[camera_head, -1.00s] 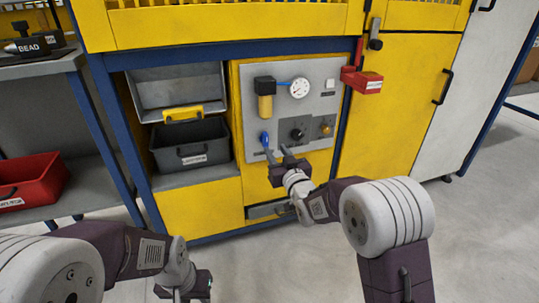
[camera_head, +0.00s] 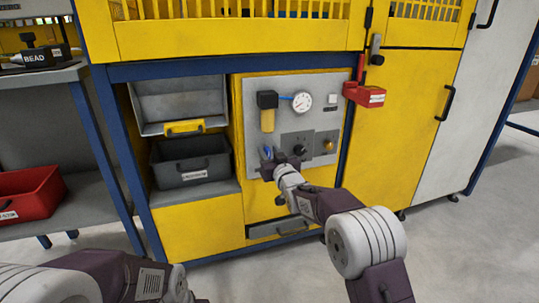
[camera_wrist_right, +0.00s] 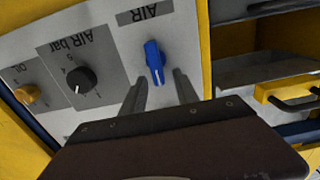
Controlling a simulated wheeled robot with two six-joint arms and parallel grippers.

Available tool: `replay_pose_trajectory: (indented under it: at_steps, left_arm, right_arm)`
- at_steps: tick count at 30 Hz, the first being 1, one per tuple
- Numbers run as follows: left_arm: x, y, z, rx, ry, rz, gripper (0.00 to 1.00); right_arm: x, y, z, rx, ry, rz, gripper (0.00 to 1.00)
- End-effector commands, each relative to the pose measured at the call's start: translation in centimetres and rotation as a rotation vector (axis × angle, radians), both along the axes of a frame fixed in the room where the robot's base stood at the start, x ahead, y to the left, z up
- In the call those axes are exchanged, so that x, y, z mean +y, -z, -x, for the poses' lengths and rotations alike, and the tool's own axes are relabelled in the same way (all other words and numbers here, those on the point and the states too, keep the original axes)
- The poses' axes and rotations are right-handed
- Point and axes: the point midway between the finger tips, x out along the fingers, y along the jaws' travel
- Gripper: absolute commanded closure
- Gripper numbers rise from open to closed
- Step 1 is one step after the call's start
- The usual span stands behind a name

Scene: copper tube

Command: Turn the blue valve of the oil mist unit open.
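The blue valve (camera_head: 267,153) is at the lower left of the grey oil mist panel (camera_head: 290,82). In the right wrist view, the blue valve (camera_wrist_right: 154,62) stands under the AIR label, its handle nearly upright in the picture. My right gripper (camera_head: 275,157) is at the panel by the valve. In the right wrist view, its two fingers (camera_wrist_right: 160,85) are apart, with the lower end of the valve between the tips. I cannot tell whether they touch it. My left arm shows at the lower left of the head view, its gripper out of the picture.
A black AIR bar knob (camera_wrist_right: 80,78) and a yellow OIL knob (camera_wrist_right: 28,94) sit beside the valve. A gauge (camera_head: 302,102) and a filter (camera_head: 267,115) are above. A red box (camera_head: 365,95) juts out at the panel's upper right. A grey bin (camera_head: 190,160) is left.

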Motion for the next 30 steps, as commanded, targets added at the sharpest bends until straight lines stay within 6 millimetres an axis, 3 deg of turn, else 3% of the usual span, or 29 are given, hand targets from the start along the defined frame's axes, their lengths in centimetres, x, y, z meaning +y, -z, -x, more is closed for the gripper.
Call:
replay_pose_trajectory:
  at_steps: [2, 6, 19, 30]
  left_arm:
    - [0.0, -0.02, -0.01, 0.0, 0.0, 0.0, 0.64]
    - [0.0, -0.02, -0.01, 0.0, 0.0, 0.0, 0.64]
    - [0.0, -0.19, 0.0, 0.0, 0.0, 0.0, 0.64]
    - [0.0, -0.85, 0.0, 0.0, 0.0, 0.0, 0.64]
  right_arm:
    - [-0.01, -0.01, 0.01, 0.0, 0.0, 0.0, 0.66]
    - [-0.02, -0.01, 0.03, 0.0, 0.0, 0.0, 1.0]
    - [0.17, -0.01, 0.09, -0.02, 0.0, 0.061, 1.0]
    - [0.89, 0.16, 0.31, -0.11, 0.0, 0.344, 1.0]
